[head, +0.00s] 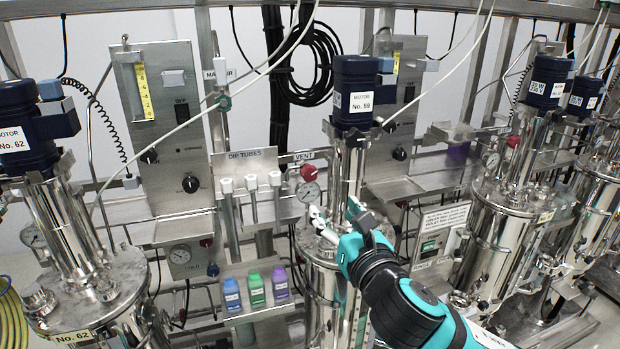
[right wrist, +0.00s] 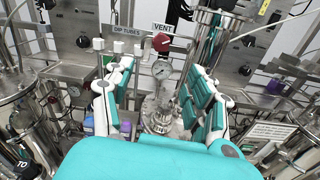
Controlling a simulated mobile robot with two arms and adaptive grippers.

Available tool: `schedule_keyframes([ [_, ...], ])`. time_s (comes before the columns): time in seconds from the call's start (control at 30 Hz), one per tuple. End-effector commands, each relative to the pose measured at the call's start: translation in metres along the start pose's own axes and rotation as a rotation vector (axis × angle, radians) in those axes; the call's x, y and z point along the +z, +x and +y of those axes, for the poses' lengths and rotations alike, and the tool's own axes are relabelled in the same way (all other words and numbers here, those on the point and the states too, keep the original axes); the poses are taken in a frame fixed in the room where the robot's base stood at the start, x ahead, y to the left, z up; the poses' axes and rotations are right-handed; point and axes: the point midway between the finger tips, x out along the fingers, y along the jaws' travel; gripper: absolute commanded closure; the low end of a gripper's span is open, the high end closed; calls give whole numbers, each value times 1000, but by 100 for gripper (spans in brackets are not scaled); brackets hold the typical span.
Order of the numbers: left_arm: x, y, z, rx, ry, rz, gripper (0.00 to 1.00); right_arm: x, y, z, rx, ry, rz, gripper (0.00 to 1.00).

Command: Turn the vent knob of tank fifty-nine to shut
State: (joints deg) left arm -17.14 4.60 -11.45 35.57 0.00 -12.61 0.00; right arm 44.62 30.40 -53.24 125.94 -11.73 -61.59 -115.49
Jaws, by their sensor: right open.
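The vent knob (head: 309,172) is red and round, just below the VENT label (head: 303,155), left of the motor marked No. 59 (head: 356,90). It also shows in the right wrist view (right wrist: 162,42), beyond and above the fingertips. The steel body of tank fifty-nine (head: 322,285) stands below the motor, partly hidden by my right arm. My right gripper (head: 336,218) is teal and white, open, below and slightly right of the knob and apart from it. In the right wrist view its two fingers (right wrist: 155,92) stand wide apart with nothing held. My left gripper is not in view.
A round gauge (head: 309,192) sits just below the knob, close to my right fingers. White-capped dip tubes (head: 251,182) stand to the left. Coloured bottles (head: 256,289) sit on a low shelf. Tank 62 (head: 110,300) is at left, other tanks (head: 505,215) at right.

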Motion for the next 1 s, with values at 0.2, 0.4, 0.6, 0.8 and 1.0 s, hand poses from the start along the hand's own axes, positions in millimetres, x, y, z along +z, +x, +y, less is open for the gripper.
schedule_keyframes([
  [0.2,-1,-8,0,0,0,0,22,3,49,0,-4,4,0,44],
  [0.4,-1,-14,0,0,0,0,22,2,93,-1,-4,4,1,44],
  [0.6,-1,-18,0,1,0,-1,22,2,128,-1,-4,3,0,44],
  [0.8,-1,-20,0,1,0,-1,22,1,144,-1,-3,3,-1,44],
  [1.0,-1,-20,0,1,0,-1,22,1,148,-1,-2,3,-1,44],
])
